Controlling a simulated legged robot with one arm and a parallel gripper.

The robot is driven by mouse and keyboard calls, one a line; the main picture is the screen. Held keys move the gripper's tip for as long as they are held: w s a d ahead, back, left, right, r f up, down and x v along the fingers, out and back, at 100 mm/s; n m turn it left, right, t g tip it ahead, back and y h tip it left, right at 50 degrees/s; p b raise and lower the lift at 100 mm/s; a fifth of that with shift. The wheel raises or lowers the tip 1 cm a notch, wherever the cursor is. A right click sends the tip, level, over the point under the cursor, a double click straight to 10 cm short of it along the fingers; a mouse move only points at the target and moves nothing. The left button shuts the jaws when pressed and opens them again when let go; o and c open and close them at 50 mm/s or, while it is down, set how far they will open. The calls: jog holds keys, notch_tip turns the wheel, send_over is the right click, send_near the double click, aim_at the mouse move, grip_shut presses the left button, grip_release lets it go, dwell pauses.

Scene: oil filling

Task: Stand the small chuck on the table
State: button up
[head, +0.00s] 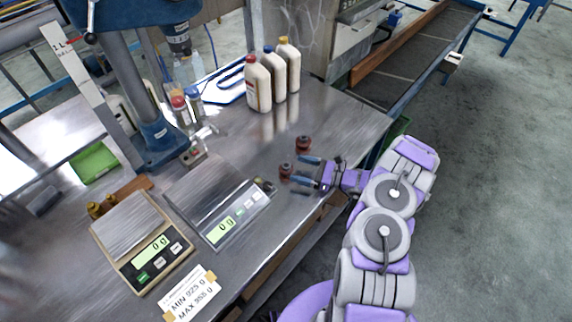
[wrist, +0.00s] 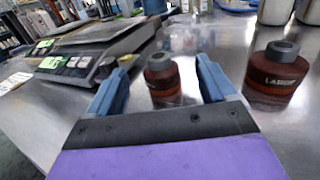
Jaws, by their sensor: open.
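My gripper (head: 306,171) is open and low over the table, its two blue fingers pointing left. In the wrist view, a small red-brown bottle (wrist: 162,80) with a grey cap shows between the fingers (wrist: 158,85). In the head view, this bottle (head: 286,170) stands just beyond the fingertips, with no clear contact. A small dark metal piece (head: 264,186), perhaps the small chuck, lies at the scale's right edge. It also shows as a small grey blur (wrist: 127,60) in the wrist view; its shape is too small to tell. The steel table (head: 335,120) bears all this.
A second red-brown bottle (head: 303,144) stands close beside my gripper. Two scales (head: 215,200) (head: 135,235) reading 0 g stand to the left. Several white bottles (head: 258,85) stand at the back. A blue drill press (head: 155,130) stands at left. The table's right edge is near my arm.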

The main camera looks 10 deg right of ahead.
jog(key=p+v, duration=0.1)
jog(key=v, duration=0.4)
jog(key=shift+s+f, duration=0.1)
jog(key=shift+a+r, duration=0.15)
jog(key=shift+r, duration=0.15)
jog(key=s+a+r+n+g+h, duration=0.1)
jog(key=s+a+r+n+g, duration=0.55)
jog(key=a+r, duration=0.35)
jog(key=s+a+r+n+g+h, duration=0.1)
jog(key=s+a+r+n+g, duration=0.6)
jog(key=r, duration=0.6)
jog(key=s+a+r+n+h, duration=0.1)
jog(key=s+r+n+h, duration=0.15)
jog(key=s, duration=0.35)
jog(key=s+r+n+h, duration=0.2)
jog(key=s+n+h, duration=0.2)
jog(key=s, duration=0.2)
jog(key=s+d+r+n+t+h, duration=0.2)
jog(key=s+d+n+h, duration=0.2)
jog(key=s+d+h, duration=0.3)
jog(key=s+d, duration=0.2)
jog(key=s, duration=0.2)
jog(key=shift+t, duration=0.35)
